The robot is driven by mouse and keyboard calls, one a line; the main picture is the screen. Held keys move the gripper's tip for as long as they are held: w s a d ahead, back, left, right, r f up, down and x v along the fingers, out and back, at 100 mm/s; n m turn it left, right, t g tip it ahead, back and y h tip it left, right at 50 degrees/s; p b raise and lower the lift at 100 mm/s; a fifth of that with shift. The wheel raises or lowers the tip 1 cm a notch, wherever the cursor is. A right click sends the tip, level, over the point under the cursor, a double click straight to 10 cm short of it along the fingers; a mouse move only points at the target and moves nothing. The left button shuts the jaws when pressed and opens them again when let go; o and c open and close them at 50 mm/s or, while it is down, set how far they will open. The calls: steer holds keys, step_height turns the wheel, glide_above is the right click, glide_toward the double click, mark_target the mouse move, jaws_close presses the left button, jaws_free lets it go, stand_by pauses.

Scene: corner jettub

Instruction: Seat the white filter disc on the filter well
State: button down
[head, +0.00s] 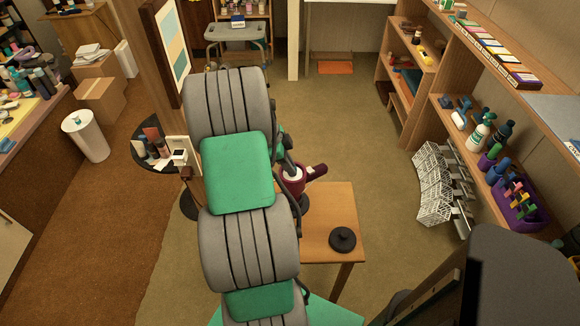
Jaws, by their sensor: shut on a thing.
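My arm fills the middle of the head view and hides much of the small wooden table. Part of my gripper (290,166) shows past the arm's right side, above the table's far end. It is shut, with a small white piece at its tip that looks like the white filter disc (295,175). Just below it is a dark red vessel (299,187) with a handle pointing right, likely the one with the filter well. The well's opening is hidden. I cannot tell whether the disc touches the vessel.
A round black lid-like piece (342,240) lies on the wooden table (325,205). A dark round stand (135,152) with small items is left of my arm. Shelves (405,75) line the right wall. The floor beyond the table is clear.

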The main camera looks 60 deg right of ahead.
steer(key=shift+a+f, duration=0.1)
steer(key=c, duration=1.4)
jaws_free()
steer(key=v, duration=0.8)
steer(key=shift+f, duration=0.1)
